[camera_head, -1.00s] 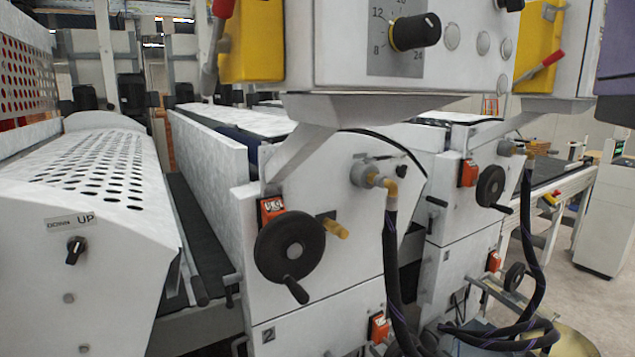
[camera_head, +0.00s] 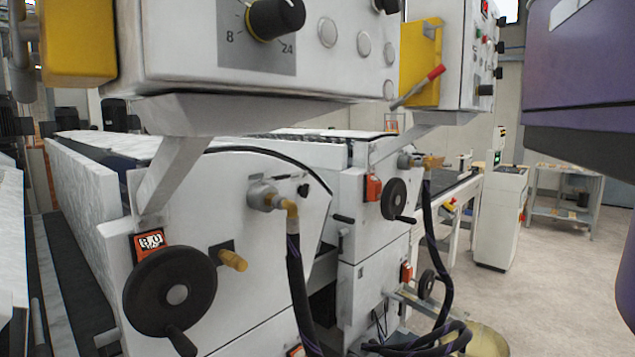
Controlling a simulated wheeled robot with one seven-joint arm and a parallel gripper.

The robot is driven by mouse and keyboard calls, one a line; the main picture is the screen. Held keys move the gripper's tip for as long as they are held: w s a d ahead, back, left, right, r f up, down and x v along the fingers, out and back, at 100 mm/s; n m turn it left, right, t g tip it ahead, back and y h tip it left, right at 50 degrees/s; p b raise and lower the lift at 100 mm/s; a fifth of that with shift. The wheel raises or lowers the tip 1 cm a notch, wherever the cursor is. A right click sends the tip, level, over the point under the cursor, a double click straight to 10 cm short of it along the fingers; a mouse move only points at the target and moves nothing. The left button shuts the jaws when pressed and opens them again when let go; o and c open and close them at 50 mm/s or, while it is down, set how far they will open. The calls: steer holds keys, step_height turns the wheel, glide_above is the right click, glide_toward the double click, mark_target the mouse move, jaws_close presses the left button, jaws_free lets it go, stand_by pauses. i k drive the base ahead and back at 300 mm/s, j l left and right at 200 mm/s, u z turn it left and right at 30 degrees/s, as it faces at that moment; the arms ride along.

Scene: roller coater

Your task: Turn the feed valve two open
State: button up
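No label in view marks feed valve two, so I cannot tell which fitting it is. On the near coater unit, a brass-coloured knob (camera_head: 232,260) sticks out right of a black handwheel (camera_head: 170,292). A hose fitting with a brass elbow (camera_head: 290,208) leads into a black hose (camera_head: 299,290). On the far unit, a similar hose fitting (camera_head: 428,161) shows. A red-handled lever (camera_head: 418,88) slants up in front of a yellow panel (camera_head: 421,62). My gripper is not in view.
A control box (camera_head: 200,50) with a black dial (camera_head: 276,17) overhangs the near unit. Another handwheel (camera_head: 394,199) is on the far unit. Hoses gather low by a yellowish round container (camera_head: 482,340). A white cabinet (camera_head: 500,217) stands behind. Open floor (camera_head: 560,290) lies at the right.

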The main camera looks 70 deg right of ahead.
mark_target(281, 177)
steer(key=i+z, duration=0.1)
steer(key=z, duration=1)
